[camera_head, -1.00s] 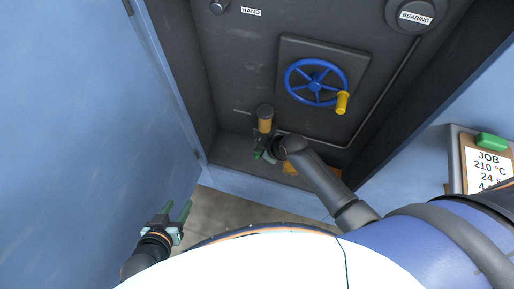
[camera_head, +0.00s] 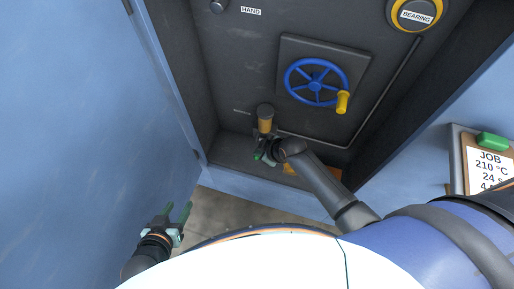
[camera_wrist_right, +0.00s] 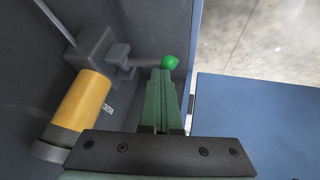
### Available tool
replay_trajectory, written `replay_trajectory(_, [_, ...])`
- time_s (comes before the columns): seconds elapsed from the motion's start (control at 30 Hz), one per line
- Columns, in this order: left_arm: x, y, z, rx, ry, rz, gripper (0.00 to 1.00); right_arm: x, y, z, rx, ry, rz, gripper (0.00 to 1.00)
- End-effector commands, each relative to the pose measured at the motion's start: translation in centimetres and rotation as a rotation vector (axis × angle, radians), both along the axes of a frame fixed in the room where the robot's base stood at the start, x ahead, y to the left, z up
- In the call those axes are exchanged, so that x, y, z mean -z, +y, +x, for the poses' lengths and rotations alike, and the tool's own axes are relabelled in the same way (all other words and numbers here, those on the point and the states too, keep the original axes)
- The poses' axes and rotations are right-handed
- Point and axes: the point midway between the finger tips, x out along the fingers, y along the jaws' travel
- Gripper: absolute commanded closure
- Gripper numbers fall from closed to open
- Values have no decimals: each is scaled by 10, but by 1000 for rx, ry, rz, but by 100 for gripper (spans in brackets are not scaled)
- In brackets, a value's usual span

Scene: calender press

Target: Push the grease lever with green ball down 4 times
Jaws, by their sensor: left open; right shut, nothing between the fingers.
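The grease lever's green ball (camera_wrist_right: 170,62) shows in the right wrist view at the end of a short grey lever arm (camera_wrist_right: 143,64). The arm comes from a grey block beside an amber grease cylinder (camera_wrist_right: 82,101). My right gripper (camera_wrist_right: 162,74) is shut and empty, with its fingertips right at the ball; I cannot tell whether they touch. In the head view the right gripper (camera_head: 262,155) is low in the cabinet, just below the amber cylinder (camera_head: 265,124), and hides the lever. My left gripper (camera_head: 178,216) is open and empty outside the cabinet, at lower left.
A blue handwheel (camera_head: 316,82) with a yellow handle (camera_head: 343,102) is on the back panel above right of my right gripper. A BEARING lamp (camera_head: 416,15) has a lit amber ring. Cabinet side walls stand close on both sides. A job clipboard (camera_head: 488,168) hangs at right.

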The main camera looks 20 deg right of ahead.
Motion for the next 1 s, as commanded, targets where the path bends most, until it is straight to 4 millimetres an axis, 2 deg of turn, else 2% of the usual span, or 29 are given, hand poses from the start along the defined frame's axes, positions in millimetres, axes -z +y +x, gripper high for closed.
replay_trajectory(0.33, [-2,0,-2,1,5,0,50,-3,0,1,0,0,0,100])
replay_trajectory(1.0, [-39,0,2,0,-4,0,50,-41,-9,13,0,-2,-2,100])
